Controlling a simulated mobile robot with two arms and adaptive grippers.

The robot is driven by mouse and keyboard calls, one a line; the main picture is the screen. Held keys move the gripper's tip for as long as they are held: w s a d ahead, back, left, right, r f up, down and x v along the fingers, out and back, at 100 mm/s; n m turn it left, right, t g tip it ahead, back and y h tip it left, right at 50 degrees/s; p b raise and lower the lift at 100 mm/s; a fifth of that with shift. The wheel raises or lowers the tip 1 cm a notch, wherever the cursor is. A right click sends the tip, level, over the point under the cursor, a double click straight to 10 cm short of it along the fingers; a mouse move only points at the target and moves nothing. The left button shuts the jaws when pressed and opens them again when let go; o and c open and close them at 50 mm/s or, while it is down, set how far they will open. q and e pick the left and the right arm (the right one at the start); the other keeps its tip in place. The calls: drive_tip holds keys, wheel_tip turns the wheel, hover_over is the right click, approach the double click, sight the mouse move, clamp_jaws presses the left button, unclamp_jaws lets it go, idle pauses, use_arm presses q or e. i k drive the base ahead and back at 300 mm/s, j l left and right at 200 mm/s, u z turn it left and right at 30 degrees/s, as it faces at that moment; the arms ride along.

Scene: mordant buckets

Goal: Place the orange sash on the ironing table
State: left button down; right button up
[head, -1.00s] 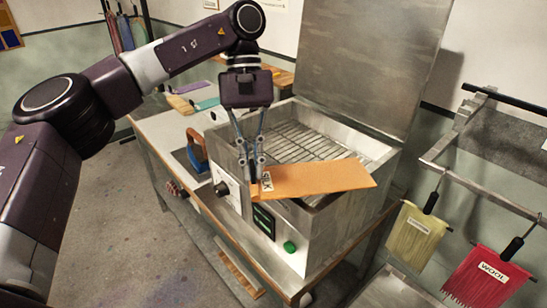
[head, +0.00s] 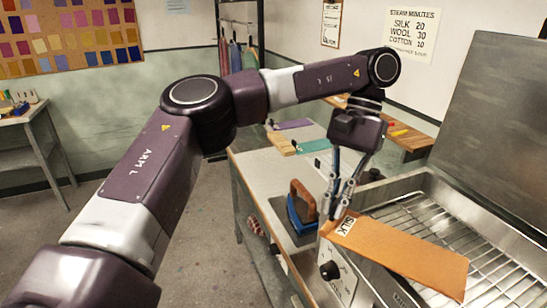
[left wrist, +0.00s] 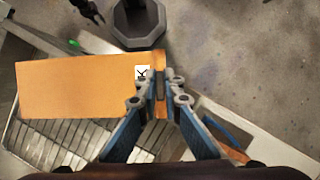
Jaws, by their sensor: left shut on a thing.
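The orange sash (head: 410,262), a flat strip with a white SILK tag, is held at its tagged end by my left gripper (head: 338,205). My left gripper is shut on it; the left wrist view shows the sash (left wrist: 75,88) reaching left from the fingertips (left wrist: 160,88). The sash hangs nearly flat above the front of the open steamer (head: 430,215), partly hiding its wire rack. The ironing table (head: 255,165) has a pale top and stands left of and behind the gripper. A dark pronged part, likely my right gripper (left wrist: 90,10), shows small at the wrist view's top edge.
A blue iron (head: 301,210) with a wooden handle stands on the table, just left of the gripper. Purple (head: 292,124) and teal (head: 313,146) strips and a wooden block (head: 281,143) lie at its far end. The steamer's raised lid (head: 500,110) blocks the right.

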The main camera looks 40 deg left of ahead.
sight(270, 166)
drive_tip(key=i+j, duration=0.15)
drive_tip(key=j, duration=0.25)
drive_tip(key=i+j+z, duration=0.15)
drive_tip(key=j, duration=0.25)
drive_tip(key=i+j, duration=0.2)
drive_tip(key=j, duration=0.2)
drive_tip(key=i+j+z, duration=0.1)
drive_tip(key=j, duration=0.3)
drive_tip(key=i+j, duration=0.15)
drive_tip(key=j, duration=0.3)
drive_tip(key=i+z, duration=0.05)
